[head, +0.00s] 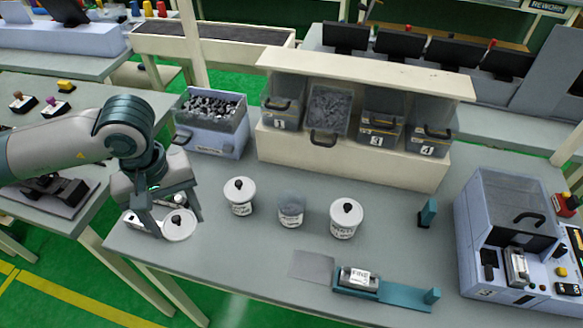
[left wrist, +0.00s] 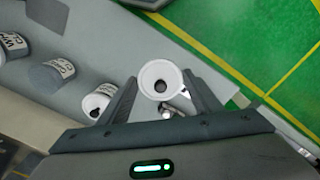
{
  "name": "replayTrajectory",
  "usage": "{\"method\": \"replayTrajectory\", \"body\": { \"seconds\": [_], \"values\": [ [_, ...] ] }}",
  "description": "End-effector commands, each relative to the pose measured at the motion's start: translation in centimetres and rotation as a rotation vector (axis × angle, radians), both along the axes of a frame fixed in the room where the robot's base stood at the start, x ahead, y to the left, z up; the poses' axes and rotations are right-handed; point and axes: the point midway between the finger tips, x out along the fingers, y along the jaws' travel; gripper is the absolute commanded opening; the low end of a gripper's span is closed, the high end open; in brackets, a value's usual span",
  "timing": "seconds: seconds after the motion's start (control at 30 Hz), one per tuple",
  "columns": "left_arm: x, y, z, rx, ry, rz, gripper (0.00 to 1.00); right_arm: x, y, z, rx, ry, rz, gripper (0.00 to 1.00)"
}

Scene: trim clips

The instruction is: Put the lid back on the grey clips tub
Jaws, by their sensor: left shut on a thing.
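Three small labelled tubs stand in a row on the bench. The middle tub (head: 291,211) has no lid and shows a grey top; I take it as the grey clips tub, though its label is too small to read surely. It also shows in the left wrist view (left wrist: 50,77). My left gripper (head: 176,222) is at the bench's left end, left of the tubs, shut on a round white lid (head: 180,232) with a dark knob. My right gripper is out of view.
A white-lidded tub (head: 239,199) stands between my left gripper and the middle tub; another (head: 345,222) stands to the right. Behind are a bin of dark parts (head: 211,140) and a bin rack (head: 350,165). A teal fixture (head: 405,293) is in front, a machine (head: 510,240) at right.

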Motion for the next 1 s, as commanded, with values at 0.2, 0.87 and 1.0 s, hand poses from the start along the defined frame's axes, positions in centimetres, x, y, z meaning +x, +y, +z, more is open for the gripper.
{"method": "replayTrajectory", "body": {
  "seconds": [0.2,0.87,1.0],
  "values": [
    [0.83,0.98,0.15,0.001,0.000,-0.251,0.38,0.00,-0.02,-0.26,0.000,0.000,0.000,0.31],
    [1.11,1.30,0.27,0.000,0.000,-0.356,0.38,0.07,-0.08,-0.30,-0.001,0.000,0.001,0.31],
    [1.10,1.30,0.26,0.000,0.000,-0.355,0.38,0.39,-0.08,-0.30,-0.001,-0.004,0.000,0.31]
  ]
}}
